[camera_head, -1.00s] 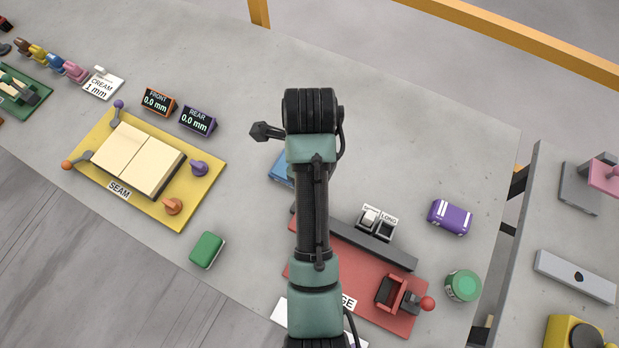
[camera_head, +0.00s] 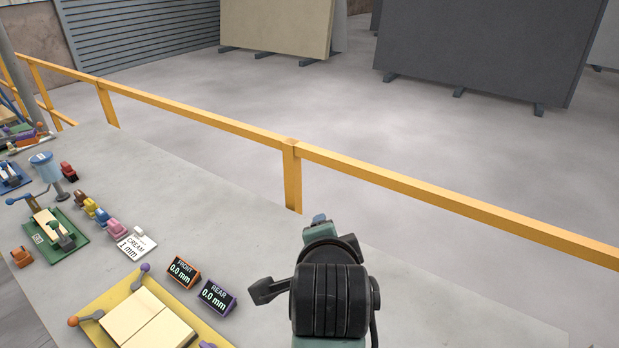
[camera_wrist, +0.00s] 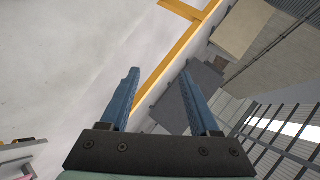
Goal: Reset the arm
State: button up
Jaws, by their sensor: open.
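My arm (camera_head: 330,295) rises at the bottom centre of the head view, over the grey stone-topped table (camera_head: 200,200). My gripper's fingers are hidden behind the arm there. In the wrist view my gripper (camera_wrist: 158,95) shows two blue fingers spread well apart with nothing between them. Beyond the fingers are the pale floor, a yellow rail and dark slabs, so the gripper points away from the table top.
A yellow rail (camera_head: 200,112) runs behind the table. The yellow seam board (camera_head: 95,305), two small displays (camera_head: 183,271) and several coloured clamps (camera_head: 100,216) stand at the left. Large slabs (camera_head: 490,45) stand far back. The table's middle strip is bare.

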jog(key=s+r+n+t, duration=0.2)
jog(key=r+n+t, duration=0.1)
jog(key=r, duration=0.7)
jog(key=s+a+r+n+t+b, duration=0.1)
jog(key=s+r+n+t, duration=0.2)
jog(key=r, duration=0.7)
jog(key=s+a+r+n+t+b, duration=0.1)
jog(key=r+n+t, duration=0.4)
jog(key=r, duration=0.5)
jog(key=shift+s+t, duration=0.7)
jog(key=s+r+n+t, duration=0.1)
jog(key=s+r, duration=0.1)
jog(key=s+r+n+t, duration=0.1)
jog(key=s+r, duration=0.1)
jog(key=s, duration=0.1)
jog(key=s+r+n+t, duration=0.1)
jog(key=s+r, duration=0.1)
jog(key=r, duration=0.1)
jog(key=shift+s+a+r+n+t+y, duration=0.1)
jog(key=shift+s+a+n+t+y, duration=0.2)
jog(key=shift+s+a+t, duration=0.1)
jog(key=shift+c, duration=1)
jog(key=shift+s, duration=0.1)
